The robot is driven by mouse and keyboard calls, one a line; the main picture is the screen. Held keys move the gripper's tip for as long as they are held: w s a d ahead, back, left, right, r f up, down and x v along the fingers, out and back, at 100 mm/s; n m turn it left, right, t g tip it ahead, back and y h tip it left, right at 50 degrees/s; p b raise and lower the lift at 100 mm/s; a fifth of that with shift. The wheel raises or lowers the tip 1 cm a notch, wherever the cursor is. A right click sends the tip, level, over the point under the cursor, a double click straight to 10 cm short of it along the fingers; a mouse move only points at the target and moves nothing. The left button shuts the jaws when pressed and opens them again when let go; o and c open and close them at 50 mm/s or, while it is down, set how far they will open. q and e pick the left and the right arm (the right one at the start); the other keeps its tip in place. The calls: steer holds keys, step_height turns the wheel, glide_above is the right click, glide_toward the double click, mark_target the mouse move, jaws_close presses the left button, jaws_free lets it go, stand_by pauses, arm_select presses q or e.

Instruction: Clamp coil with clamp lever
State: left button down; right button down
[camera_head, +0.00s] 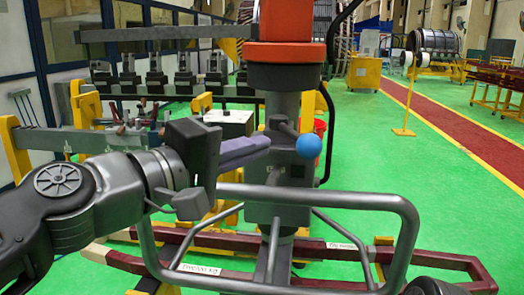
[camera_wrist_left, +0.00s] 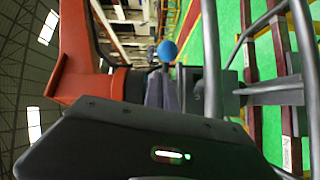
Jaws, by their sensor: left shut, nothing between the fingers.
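The clamp lever's blue ball knob (camera_head: 308,146) sits on a short dark rod at the grey column (camera_head: 283,172) under an orange housing (camera_head: 287,35). The knob also shows in the left wrist view (camera_wrist_left: 167,51), just beyond my fingertips. My left gripper (camera_head: 268,143) is shut and empty, its fingers pointing right at the knob; in the head view a small gap shows between them. In the left wrist view the fingers (camera_wrist_left: 164,78) are together. My right gripper is not in view.
A grey tubular frame (camera_head: 300,192) curves in front of the column and below my left gripper. Yellow supports (camera_head: 384,252) stand by the coil. A rack of dark clamps (camera_head: 155,80) is behind at left. Open green floor (camera_head: 440,190) lies right.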

arm_select(q)
steer(key=s, duration=0.7)
steer(key=shift+s+a+r, duration=0.2)
steer(key=shift+s+a, duration=0.15)
steer(key=shift+s, duration=0.05)
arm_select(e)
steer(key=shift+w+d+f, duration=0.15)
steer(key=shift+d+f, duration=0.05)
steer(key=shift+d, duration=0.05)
